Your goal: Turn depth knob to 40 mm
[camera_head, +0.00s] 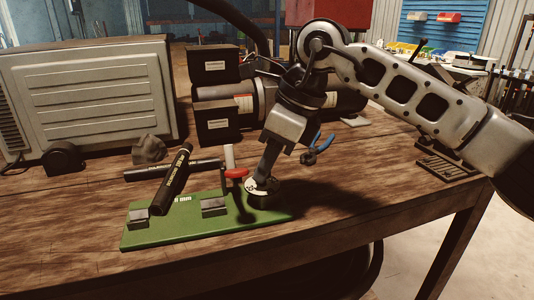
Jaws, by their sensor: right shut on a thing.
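The depth knob (267,199) is a dark round dial with a pale marked top face. It sits at the right end of the green base plate (165,240) on the wooden table. My right gripper (262,182) reaches down from above and is shut on the knob's top. The fingers hide part of the dial face, and its markings are too small to read. My left gripper is not in view.
A red lever knob (236,173) stands close left of the gripper. Blue-handled pliers (318,149) lie behind. Black boxes (213,64) and a grey metal case (90,95) stand at the back. The table's front right is clear.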

